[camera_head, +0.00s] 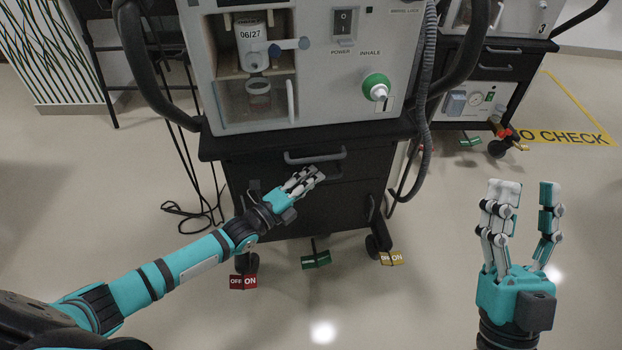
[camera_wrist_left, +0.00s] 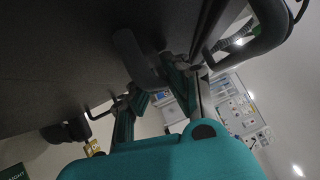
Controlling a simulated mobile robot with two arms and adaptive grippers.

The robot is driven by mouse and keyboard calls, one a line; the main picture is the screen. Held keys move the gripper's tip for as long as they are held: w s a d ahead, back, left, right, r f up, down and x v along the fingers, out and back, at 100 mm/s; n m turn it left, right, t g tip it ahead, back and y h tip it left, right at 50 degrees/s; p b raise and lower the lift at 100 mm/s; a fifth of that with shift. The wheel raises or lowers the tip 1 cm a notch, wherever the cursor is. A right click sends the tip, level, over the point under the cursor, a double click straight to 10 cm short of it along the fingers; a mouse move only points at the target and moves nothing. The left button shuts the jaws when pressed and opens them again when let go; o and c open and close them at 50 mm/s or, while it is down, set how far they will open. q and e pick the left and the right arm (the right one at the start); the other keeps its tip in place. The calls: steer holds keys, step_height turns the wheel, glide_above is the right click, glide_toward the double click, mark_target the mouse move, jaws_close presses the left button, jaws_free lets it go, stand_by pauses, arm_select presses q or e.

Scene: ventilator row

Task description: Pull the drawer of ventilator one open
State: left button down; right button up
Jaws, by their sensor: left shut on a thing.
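Ventilator one is the grey unit (camera_head: 330,85) on a black cart at the centre of the head view. The cart's dark drawer front (camera_head: 247,172) is below the unit, with a curved grey handle (camera_head: 314,156) across its upper part. My left gripper (camera_head: 317,174) is at the drawer front, just below this bar, and is shut on a handle. In the left wrist view a dark rounded bar (camera_wrist_left: 133,58) runs to my left fingers (camera_wrist_left: 150,95); the fingers hide part of it. I cannot tell whether the drawer stands slightly out. My right gripper (camera_head: 526,195) is open and empty.
A cabinet handle (camera_head: 371,208) is low on the cart's right. A grey hose (camera_head: 427,110) hangs right of the unit. Another cart (camera_head: 490,85) stands behind at right. The floor in front is clear.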

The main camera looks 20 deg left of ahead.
arm_select(q)
steer(key=shift+s, duration=0.1)
arm_select(e)
steer(key=shift+w, duration=0.1)
steer(key=w+d+f+g+h+p, duration=0.1)
steer(key=w+f+g+h+p, duration=0.15)
steer(key=f+g, duration=0.45)
steer(key=w+f+g+h+p, duration=0.25)
steer(key=f+g, duration=0.25)
steer(key=f, duration=0.5)
arm_select(q)
steer(key=s+d+p, duration=0.2)
steer(key=s+d, duration=0.2)
steer(key=s, duration=0.4)
steer(key=s+d+p, duration=0.3)
steer(key=s+d, duration=0.2)
steer(key=s, duration=0.4)
steer(key=shift+f, duration=0.2)
arm_select(e)
steer(key=s+d+f+g+h, duration=0.1)
steer(key=s+d+f+g, duration=0.2)
steer(key=s, duration=0.5)
steer(key=s+d+f+m+g+h, duration=0.1)
steer(key=s+d+f+g, duration=0.2)
steer(key=s+f+g, duration=0.3)
steer(key=shift+s+f+g, duration=0.25)
steer(key=shift+s+g, duration=0.75)
steer(key=shift+s, duration=0.1)
